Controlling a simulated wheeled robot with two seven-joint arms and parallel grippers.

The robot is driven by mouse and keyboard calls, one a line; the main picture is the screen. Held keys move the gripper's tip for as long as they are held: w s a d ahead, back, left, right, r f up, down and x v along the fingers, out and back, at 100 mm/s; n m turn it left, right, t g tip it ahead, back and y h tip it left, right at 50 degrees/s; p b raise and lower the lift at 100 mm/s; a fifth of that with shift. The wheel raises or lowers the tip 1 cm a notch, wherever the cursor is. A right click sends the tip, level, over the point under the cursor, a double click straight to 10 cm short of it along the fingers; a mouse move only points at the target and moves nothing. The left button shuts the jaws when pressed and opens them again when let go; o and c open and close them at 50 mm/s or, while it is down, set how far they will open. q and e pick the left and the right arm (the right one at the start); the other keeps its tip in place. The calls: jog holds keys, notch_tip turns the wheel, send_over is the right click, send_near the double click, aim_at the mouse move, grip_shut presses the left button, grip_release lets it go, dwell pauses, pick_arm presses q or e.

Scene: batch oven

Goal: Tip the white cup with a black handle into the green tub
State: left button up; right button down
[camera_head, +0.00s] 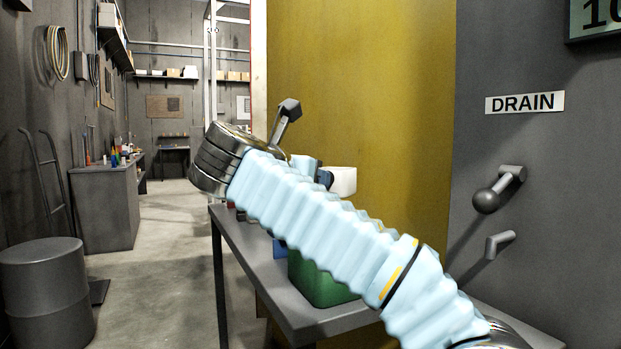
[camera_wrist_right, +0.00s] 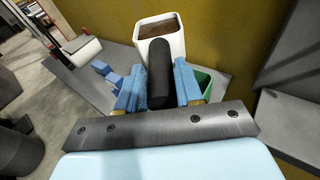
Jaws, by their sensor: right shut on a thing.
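The white cup (camera_wrist_right: 172,46) is in the right wrist view, with brown contents inside its open top. Its black handle (camera_wrist_right: 160,75) lies between the blue fingers of my right gripper (camera_wrist_right: 159,88), which is shut on it. In the head view the cup (camera_head: 344,181) shows partly behind my light blue arm and looks roughly upright above the table. The green tub (camera_head: 320,284) is below it on the table, largely hidden by my arm. A piece of the tub (camera_wrist_right: 203,80) also shows beside the right finger in the wrist view. My left gripper is not in view.
The grey table (camera_head: 352,319) stands before a yellow panel (camera_head: 370,80). A blue object (camera_head: 280,249) sits beside the tub. On the grey wall at right, a lever (camera_head: 497,190) projects under a DRAIN sign (camera_head: 525,103). A dark drum (camera_head: 45,285) stands at left; the floor between is open.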

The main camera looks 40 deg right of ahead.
pick_arm(q)
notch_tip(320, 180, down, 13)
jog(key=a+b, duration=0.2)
jog(key=b, duration=1.1)
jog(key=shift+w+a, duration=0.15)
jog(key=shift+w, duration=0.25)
pick_arm(e)
notch_tip(320, 180, down, 7)
jog(key=m+t, duration=0.3)
jog(key=m, duration=0.9)
jog(key=shift+f+m+t, duration=0.15)
jog(key=shift+m+t, duration=0.25)
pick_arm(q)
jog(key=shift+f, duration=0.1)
pick_arm(e)
jog(key=shift+a, duration=0.1)
